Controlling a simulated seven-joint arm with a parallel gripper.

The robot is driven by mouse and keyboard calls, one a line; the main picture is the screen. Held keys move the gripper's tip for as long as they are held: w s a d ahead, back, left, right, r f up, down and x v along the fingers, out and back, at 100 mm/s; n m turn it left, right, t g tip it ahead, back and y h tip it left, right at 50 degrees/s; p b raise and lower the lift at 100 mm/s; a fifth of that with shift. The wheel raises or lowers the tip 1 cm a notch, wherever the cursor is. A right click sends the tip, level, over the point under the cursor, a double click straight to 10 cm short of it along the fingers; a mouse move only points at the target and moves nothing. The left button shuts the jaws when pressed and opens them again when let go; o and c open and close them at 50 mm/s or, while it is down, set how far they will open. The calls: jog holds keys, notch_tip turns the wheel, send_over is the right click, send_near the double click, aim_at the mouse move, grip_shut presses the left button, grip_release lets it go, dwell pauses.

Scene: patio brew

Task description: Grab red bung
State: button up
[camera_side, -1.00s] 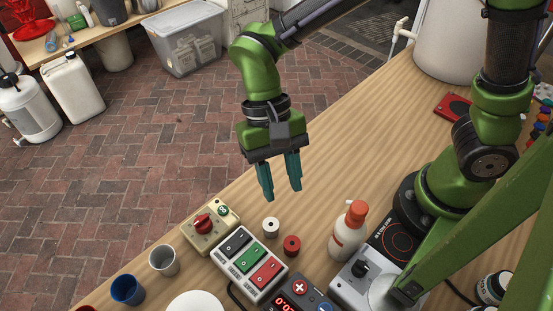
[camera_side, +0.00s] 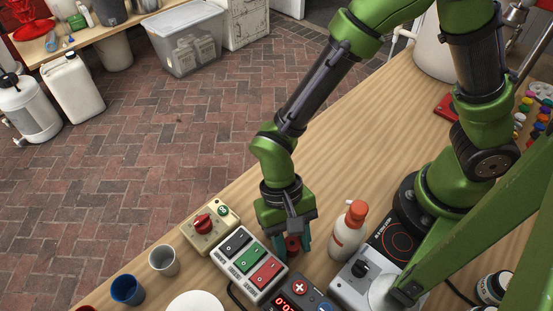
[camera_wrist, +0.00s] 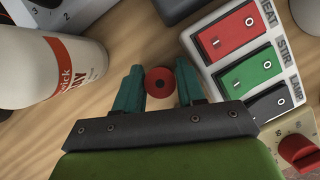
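The red bung (camera_side: 292,243) is a small red cylinder with a hole in its top, standing on the wooden bench between the switch box and the spray-type bottle. My gripper (camera_side: 293,252) is lowered over it, fingers pointing down, one finger on each side. In the wrist view the red bung (camera_wrist: 160,81) shows between the two teal fingers of my gripper (camera_wrist: 160,68). The fingers look spread, with only a narrow gap to the bung on each side.
The switch box (camera_side: 249,266) stands close on the left, the orange-capped bottle (camera_side: 348,232) close on the right. A red-knobbed box (camera_side: 210,230), a grey cup (camera_side: 163,260), a blue cup (camera_side: 127,290) and a red-display timer (camera_side: 299,293) are nearby.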

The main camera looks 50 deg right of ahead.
jog(key=c, duration=0.7)
